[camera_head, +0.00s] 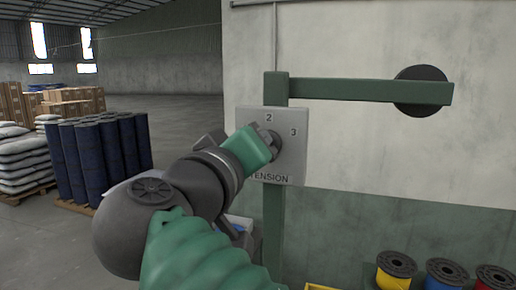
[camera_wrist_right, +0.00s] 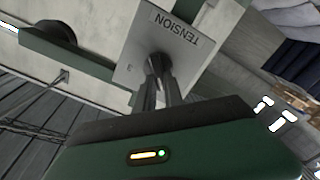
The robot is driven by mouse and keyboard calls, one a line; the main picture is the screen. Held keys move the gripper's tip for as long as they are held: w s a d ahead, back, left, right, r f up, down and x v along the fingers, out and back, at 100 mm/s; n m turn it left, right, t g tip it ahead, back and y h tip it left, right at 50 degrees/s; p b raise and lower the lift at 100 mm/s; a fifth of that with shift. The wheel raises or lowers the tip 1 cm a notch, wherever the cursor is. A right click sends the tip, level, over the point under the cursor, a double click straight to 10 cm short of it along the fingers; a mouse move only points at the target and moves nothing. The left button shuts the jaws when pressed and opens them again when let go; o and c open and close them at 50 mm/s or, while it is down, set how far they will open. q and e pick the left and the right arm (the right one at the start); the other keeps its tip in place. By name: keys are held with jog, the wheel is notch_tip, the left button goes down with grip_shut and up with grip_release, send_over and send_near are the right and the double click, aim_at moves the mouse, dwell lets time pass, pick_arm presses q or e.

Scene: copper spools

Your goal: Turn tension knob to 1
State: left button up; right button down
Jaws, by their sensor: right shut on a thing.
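The tension panel (camera_head: 292,168) is a light grey plate on a green post. In the head view its printed 2 and 3 and part of the word TENSION show; the area left of the 2 is hidden behind my gripper. My right gripper (camera_head: 270,143) is at the panel, shut on the dark tension knob (camera_head: 278,141). In the right wrist view the panel (camera_wrist_right: 137,72) appears turned over, and my right gripper's fingers (camera_wrist_right: 160,82) meet at the knob at its middle. The knob's pointer direction cannot be made out. My left gripper is not in view.
The green post (camera_head: 275,225) carries a green crossbar (camera_head: 360,91) with a black disc (camera_head: 422,98) at its right. Yellow, blue and red spools (camera_head: 396,268) stand low at the right. Blue drums (camera_head: 95,155) and sacks stand far left. The wall is close behind the post.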

jog(key=shift+a+f+n, duration=0.1)
jog(key=shift+n, duration=0.9)
jog(key=shift+a+f+n, duration=0.1)
jog(key=shift+n, duration=0.9)
jog(key=c, duration=1.5)
grip_release()
jog(key=shift+w, duration=0.1)
jog(key=shift+c, duration=0.2)
jog(key=shift+o, duration=0.5)
jog(key=shift+a, duration=0.2)
jog(key=v, duration=1.6)
jog(key=shift+s+a+b, duration=0.25)
jog(key=shift+s+b, duration=0.05)
jog(key=shift+s, duration=0.05)
